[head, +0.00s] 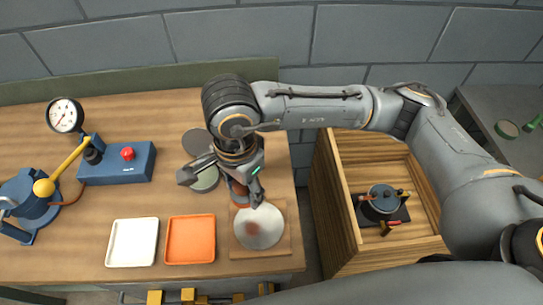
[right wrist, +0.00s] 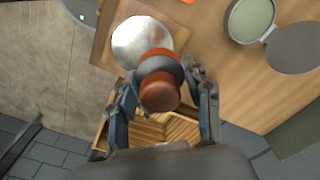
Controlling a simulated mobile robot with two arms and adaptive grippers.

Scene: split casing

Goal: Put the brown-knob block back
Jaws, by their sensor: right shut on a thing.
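My right gripper (head: 222,185) is shut on the brown-knob block (head: 239,190) over the table's right part. In the right wrist view the block's round brown knob (right wrist: 160,92) faces the camera, with a dark grey collar and an orange-brown lower part beyond it. The block partly overlaps a shiny round metal disc (head: 259,232) on a square wooden board (head: 283,249); this disc also shows in the right wrist view (right wrist: 135,42). The block appears held above the board, behind the disc's middle in the head view. Its underside is hidden. My left gripper is not in view.
An orange tray (head: 190,240) and a white tray (head: 133,243) lie left of the board. A pale green round container (head: 206,181) and grey disc (head: 197,142) sit behind. A blue red-button box (head: 116,165) stands left. A wooden crate (head: 346,250) holding a dark pot (head: 382,200) is right.

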